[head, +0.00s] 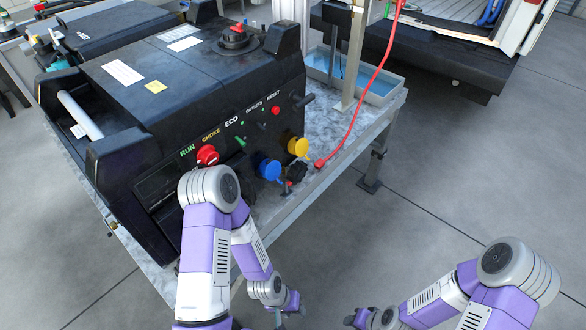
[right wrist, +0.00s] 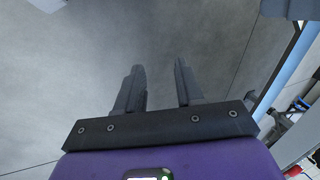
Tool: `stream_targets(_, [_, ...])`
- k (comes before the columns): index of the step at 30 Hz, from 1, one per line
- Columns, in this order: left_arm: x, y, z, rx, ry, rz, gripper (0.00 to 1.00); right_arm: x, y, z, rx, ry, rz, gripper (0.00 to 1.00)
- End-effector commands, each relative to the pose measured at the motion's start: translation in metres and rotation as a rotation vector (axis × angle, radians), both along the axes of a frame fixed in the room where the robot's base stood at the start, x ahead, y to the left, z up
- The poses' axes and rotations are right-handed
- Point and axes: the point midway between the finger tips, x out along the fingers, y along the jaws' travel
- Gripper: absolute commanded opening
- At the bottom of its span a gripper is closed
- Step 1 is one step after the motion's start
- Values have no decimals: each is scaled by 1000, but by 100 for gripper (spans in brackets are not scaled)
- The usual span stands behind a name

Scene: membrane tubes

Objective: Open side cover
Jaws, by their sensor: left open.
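A black generator (head: 170,90) stands on a metal table, its control panel facing me with a red dial (head: 207,155), a blue cap (head: 270,169) and a yellow cap (head: 299,147). I cannot tell which of its panels is the side cover; my left arm hides part of the panel's lower left. My left gripper (head: 289,308) is open, low in front of the table and apart from the generator. My right gripper (head: 356,319) is at the lower edge of the head view. In the right wrist view its fingers (right wrist: 160,85) are apart with only floor between them.
The metal table (head: 330,160) carries a grey tray (head: 377,90) beside a post. A red cable (head: 372,85) runs down to the table's front edge. Another black machine (head: 110,28) stands behind. The grey floor at the right is clear.

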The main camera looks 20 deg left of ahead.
Motion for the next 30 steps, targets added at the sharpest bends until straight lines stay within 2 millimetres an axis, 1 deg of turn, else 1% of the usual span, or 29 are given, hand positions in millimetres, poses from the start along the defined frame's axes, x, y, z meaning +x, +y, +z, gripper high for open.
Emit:
stream_targets(1, [-1,0,2,0,2,0,43,20,7,8,4,-78,46,37])
stream_targets(2, [-1,0,3,0,3,1,43,34,13,14,9,-140,78,37])
stream_targets(3, [-1,0,5,0,4,1,43,57,24,25,21,-237,128,37])
stream_targets(5, [-1,1,8,0,4,1,43,94,47,50,51,-415,220,37])
stream_targets(6, [-1,1,10,0,4,1,43,117,67,72,82,-542,287,37])
stream_targets(7, [-1,1,12,0,4,2,43,133,84,91,111,-639,338,37])
stream_targets(8, [-1,1,13,0,4,2,43,146,102,112,143,-734,391,37])
stream_targets(9, [-1,1,15,0,4,2,43,158,126,140,192,-854,460,37])
stream_targets(10, [-1,1,16,0,4,2,43,164,143,161,231,-938,511,37])
stream_targets(11, [-1,1,17,0,4,2,43,168,160,183,273,-1018,560,37])
stream_targets(12, [-1,1,19,0,3,2,43,168,181,209,329,-1113,622,37])
stream_targets(14, [-1,1,21,0,3,1,43,164,208,245,411,-1235,709,37])
stream_targets(15, [-1,1,22,0,3,1,43,158,222,265,463,-1298,759,37])
stream_targets(18, [-1,1,23,0,3,1,43,142,248,302,568,-1414,859,37])
stream_targets(20, [-1,1,24,0,3,1,43,135,257,315,610,-1454,896,37])
stream_targets(22, [-1,1,24,0,3,1,43,130,264,322,638,-1477,921,37])
stream_targets(26, [-1,1,22,0,3,1,43,129,279,324,651,-1486,933,37])
stream_targets(30, [-1,1,20,0,3,1,43,134,302,324,649,-1485,933,37])
